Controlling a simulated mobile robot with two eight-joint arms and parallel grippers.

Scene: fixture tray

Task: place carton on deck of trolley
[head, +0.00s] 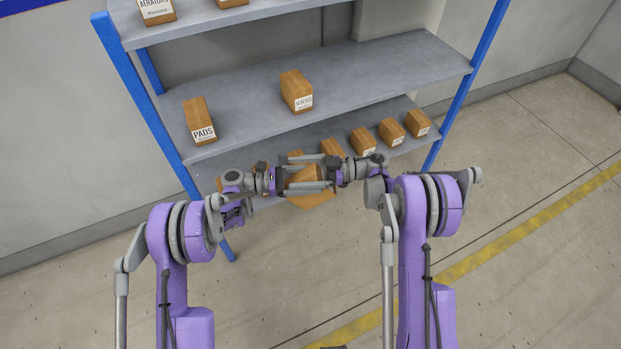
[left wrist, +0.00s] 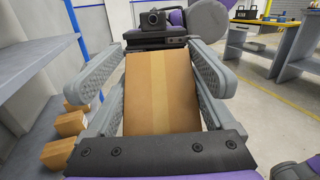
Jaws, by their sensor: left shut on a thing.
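A brown carton (head: 303,174) is held in front of the shelf, between my two grippers. In the left wrist view the carton (left wrist: 160,95) fills the middle, with a paler tape strip along it. My left gripper (head: 290,176) is shut on it, a finger along each side. My right gripper (head: 310,173) faces the left one from the opposite side. Its fingers reach around the carton, spread wider than the left fingers, and look apart from its sides. The fingers partly hide the carton in the head view. No trolley is seen in either view.
A grey shelf rack (head: 350,75) with blue posts stands ahead, with several cartons on its boards, including one marked PADS (head: 199,120). A yellow-topped bench (left wrist: 270,22) stands far off in the left wrist view. Open floor (head: 540,200) with a yellow line lies to the right.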

